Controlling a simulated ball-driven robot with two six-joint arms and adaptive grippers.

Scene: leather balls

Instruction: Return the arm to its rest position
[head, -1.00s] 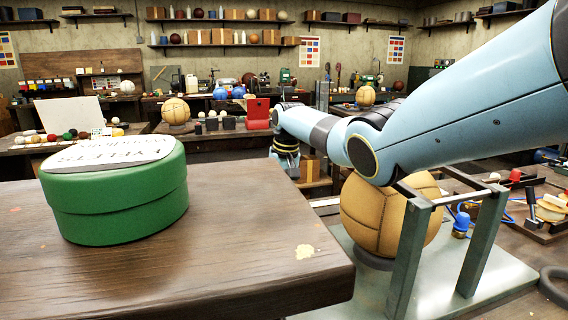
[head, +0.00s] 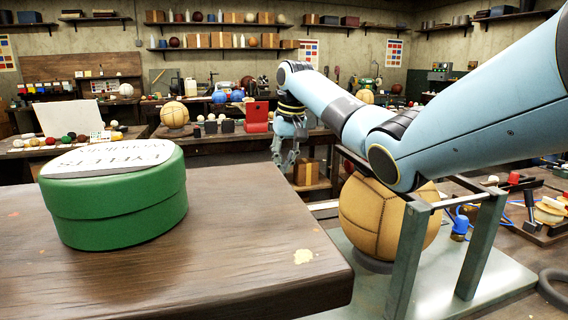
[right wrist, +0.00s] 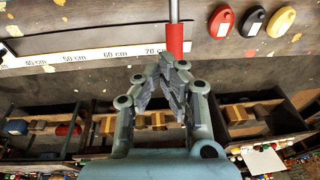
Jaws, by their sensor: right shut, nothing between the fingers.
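My right arm comes in from the right in the head view. Its gripper (head: 287,158) hangs pointing down in front of the near table's right side, over the gap toward the back benches. In the right wrist view the gripper (right wrist: 172,62) is shut with its fingertips together and nothing between them. A handle with a red grip (right wrist: 174,40) shows just beyond the fingertips; I cannot tell how far below them it is. My left gripper does not show.
A green round box (head: 115,205) with a labelled lid stands on the wooden table (head: 230,260). A tan leather ball (head: 375,215) sits behind a grey metal frame (head: 403,260) under my right arm. A ruler strip (right wrist: 90,56) and several coloured discs (right wrist: 252,20) show in the wrist view.

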